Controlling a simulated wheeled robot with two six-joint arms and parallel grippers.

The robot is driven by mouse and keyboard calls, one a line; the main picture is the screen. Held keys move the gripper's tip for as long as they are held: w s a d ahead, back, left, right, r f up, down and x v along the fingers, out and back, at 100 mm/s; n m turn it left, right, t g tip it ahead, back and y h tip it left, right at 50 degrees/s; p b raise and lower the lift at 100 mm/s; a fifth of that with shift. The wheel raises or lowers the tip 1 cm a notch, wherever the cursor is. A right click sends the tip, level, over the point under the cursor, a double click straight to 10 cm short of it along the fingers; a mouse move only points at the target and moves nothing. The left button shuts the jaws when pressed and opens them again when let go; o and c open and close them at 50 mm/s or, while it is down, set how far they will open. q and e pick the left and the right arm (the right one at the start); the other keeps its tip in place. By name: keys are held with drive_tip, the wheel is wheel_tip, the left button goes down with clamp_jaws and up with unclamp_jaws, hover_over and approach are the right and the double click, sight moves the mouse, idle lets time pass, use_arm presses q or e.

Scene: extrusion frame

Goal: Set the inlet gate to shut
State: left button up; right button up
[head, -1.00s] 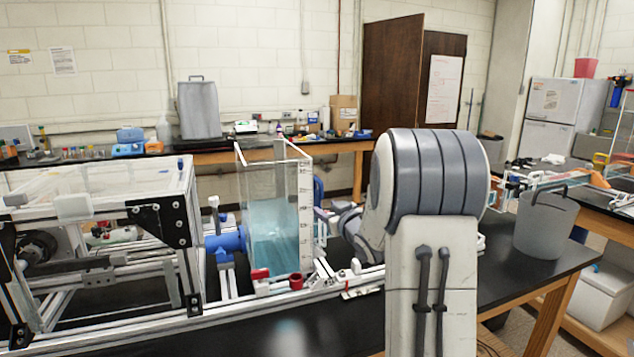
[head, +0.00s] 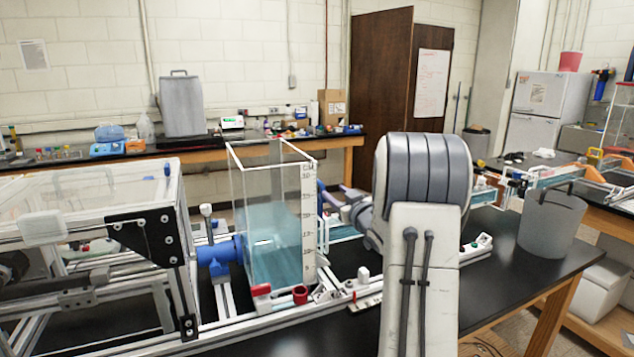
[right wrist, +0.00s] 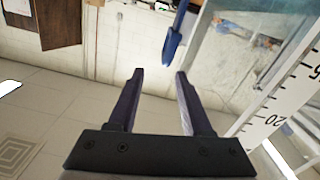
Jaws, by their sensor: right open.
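The clear tank (head: 272,200) holds pale blue water and has a black scale on its right edge. It also shows at the right of the right wrist view (right wrist: 262,65). A blue paddle-shaped handle (right wrist: 173,48) hangs beyond my right gripper (right wrist: 157,73), between the line of the fingers and the tank; I cannot tell for certain that it is the inlet gate's. My right gripper is open and empty, apart from the handle. In the head view it is small, beside the tank's right wall and partly behind my arm. My left gripper is not in view.
A blue valve fitting (head: 218,256) joins the tank's left side. A red handle (head: 261,290) and a red cap (head: 300,294) sit at its front foot. A grey bucket (head: 551,222) stands at the right table end.

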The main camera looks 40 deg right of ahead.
sight(322, 186)
drive_tip(key=x, duration=0.3)
drive_tip(key=p+x, duration=0.1)
drive_tip(key=x, duration=0.2)
drive_tip(key=a+p+x, duration=0.1)
drive_tip(key=x, duration=0.2)
drive_tip(key=shift+w, duration=0.45)
drive_tip(key=shift+c, duration=0.3)
clamp_jaws()
idle(0.5)
